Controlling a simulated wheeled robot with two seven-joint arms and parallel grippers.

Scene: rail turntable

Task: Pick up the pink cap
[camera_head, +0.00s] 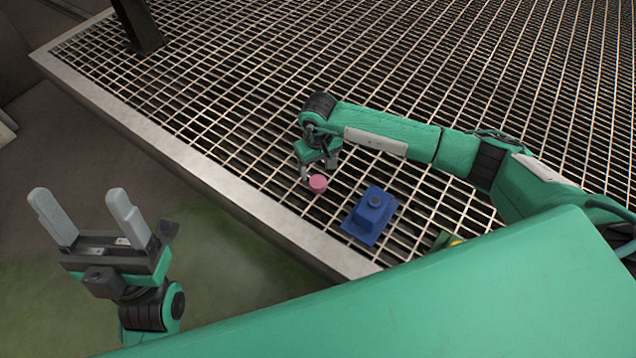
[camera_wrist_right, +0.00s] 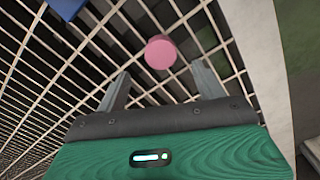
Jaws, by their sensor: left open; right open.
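The pink cap (camera_head: 318,183) is a small round piece on the metal grating, near the grating's front edge in the head view. In the right wrist view the pink cap (camera_wrist_right: 160,52) lies just beyond the fingertips, roughly centred between them. My right gripper (camera_head: 319,174) is open right beside the cap; its two fingers (camera_wrist_right: 160,82) show apart with nothing between them. My left gripper (camera_head: 82,209) is open and empty, off to the left beyond the grating's edge, far from the cap.
A blue block with a round knob (camera_head: 370,214) lies on the grating right of the cap. A green and yellow object (camera_head: 447,241) is partly hidden at the lower right. The grating (camera_head: 230,60) has a pale metal rim (camera_head: 200,170). A dark post (camera_head: 138,25) stands at the upper left.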

